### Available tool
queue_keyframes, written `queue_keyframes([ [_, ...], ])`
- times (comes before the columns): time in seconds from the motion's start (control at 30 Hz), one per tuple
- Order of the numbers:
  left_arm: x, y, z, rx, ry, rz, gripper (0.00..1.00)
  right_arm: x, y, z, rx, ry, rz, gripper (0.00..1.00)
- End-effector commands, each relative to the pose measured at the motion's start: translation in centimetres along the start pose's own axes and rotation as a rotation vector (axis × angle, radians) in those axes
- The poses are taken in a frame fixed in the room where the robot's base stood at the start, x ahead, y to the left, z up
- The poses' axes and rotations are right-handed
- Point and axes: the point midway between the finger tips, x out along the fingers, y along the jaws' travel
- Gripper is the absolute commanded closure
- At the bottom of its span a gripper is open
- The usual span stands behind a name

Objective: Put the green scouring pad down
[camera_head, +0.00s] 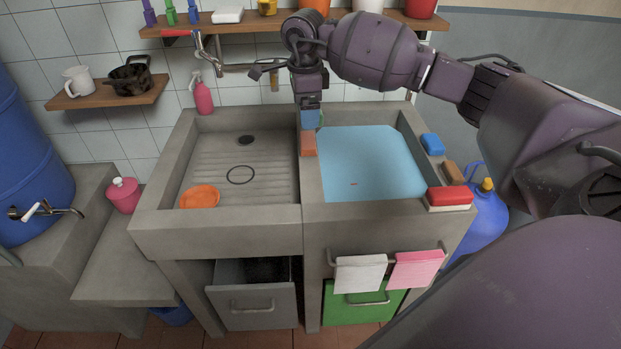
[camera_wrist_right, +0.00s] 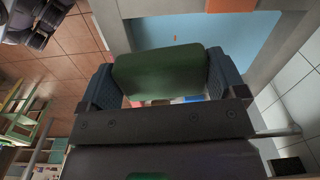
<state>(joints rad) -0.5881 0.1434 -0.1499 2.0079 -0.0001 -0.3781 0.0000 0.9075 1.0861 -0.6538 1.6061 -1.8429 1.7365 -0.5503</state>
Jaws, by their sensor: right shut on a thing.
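The green scouring pad (camera_wrist_right: 160,75) is gripped between the two blue-grey fingers of my right gripper (camera_wrist_right: 158,86) in the right wrist view. In the head view my right gripper (camera_head: 311,117) points down over the back part of the divider between the two sink basins. Only a thin green sliver of the pad (camera_head: 322,119) shows there beside the blue finger. An orange-brown block (camera_head: 308,144) is on the divider, just below the gripper in the picture. I cannot tell the gap between them. My left gripper is not in view.
The right basin holds blue water (camera_head: 370,165); the left ribbed basin holds an orange dish (camera_head: 199,196). A blue sponge (camera_head: 432,144), a brown block (camera_head: 451,171) and a red-and-white brush (camera_head: 449,197) lie on the right rim. A faucet (camera_head: 205,55) stands behind. The front divider is clear.

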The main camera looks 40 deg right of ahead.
Motion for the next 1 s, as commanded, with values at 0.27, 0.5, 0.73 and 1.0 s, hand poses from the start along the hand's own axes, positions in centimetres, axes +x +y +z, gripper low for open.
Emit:
queue_keyframes([
  [0.27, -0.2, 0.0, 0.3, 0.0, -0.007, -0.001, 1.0, -0.8, -0.7, -0.6, 0.116, -0.013, 0.022, 0.29],
  [0.5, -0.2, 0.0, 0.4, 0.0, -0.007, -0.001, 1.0, -0.6, -0.7, -0.6, 0.113, -0.013, 0.021, 0.29],
  [0.73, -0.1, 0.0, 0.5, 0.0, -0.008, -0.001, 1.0, 3.0, -0.5, -0.5, 0.112, -0.011, 0.025, 0.29],
  [1.0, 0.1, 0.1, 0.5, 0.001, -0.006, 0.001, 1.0, 8.9, -0.4, -0.4, 0.111, -0.012, 0.026, 0.29],
])
